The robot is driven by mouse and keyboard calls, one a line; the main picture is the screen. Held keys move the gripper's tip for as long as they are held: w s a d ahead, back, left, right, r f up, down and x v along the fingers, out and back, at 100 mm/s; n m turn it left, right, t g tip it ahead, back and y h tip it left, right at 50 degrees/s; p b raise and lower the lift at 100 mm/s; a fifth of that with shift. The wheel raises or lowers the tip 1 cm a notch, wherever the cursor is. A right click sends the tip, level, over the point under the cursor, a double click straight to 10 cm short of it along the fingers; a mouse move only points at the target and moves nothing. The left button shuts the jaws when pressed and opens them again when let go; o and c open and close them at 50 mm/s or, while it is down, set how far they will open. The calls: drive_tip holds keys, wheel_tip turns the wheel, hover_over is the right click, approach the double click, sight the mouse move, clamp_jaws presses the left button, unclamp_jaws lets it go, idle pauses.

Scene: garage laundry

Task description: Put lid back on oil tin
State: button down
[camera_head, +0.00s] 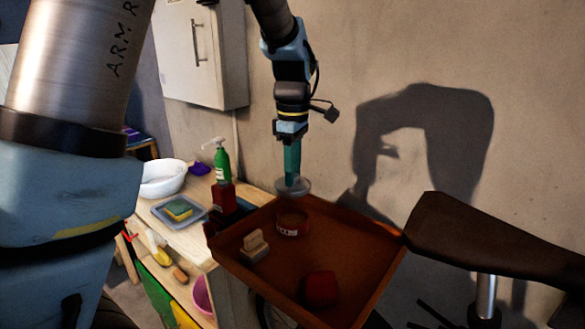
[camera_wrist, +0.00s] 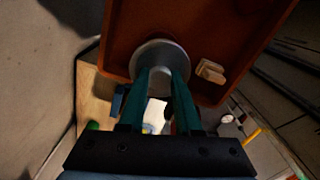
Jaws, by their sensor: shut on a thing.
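My gripper (camera_head: 291,176) points down over the tray and is shut on a round grey lid (camera_head: 303,188). The lid also shows in the wrist view (camera_wrist: 160,50), between the ends of my gripper's fingers (camera_wrist: 162,78). The oil tin (camera_head: 291,224), a short red-brown cylinder with a pale label, stands in the tray just below the lid. The lid is roughly level and appears apart from the tin, with a small gap. In the wrist view the lid hides the tin.
The orange-brown tray (camera_head: 352,265) has raised rims and also holds a wooden block-like piece (camera_head: 254,247) and a dark red item (camera_head: 320,289). A bench to the left bears a green pump bottle (camera_head: 221,162), a white bowl (camera_head: 163,178) and a sponge (camera_head: 179,209).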

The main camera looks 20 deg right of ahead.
sight(292, 189)
drive_tip(key=shift+f+b, duration=2.1)
drive_tip(key=shift+f, duration=0.25)
drive_tip(key=shift+f+b, duration=0.3)
drive_tip(key=shift+f, duration=0.55)
drive_tip(key=shift+r+p, duration=0.1)
drive_tip(key=shift+p, duration=0.4)
drive_tip(key=shift+f+p, duration=0.25)
drive_tip(key=shift+p, duration=0.15)
idle(0.3)
drive_tip(key=shift+c, duration=0.2)
unclamp_jaws()
idle(0.5)
drive_tip(key=shift+r, duration=0.1)
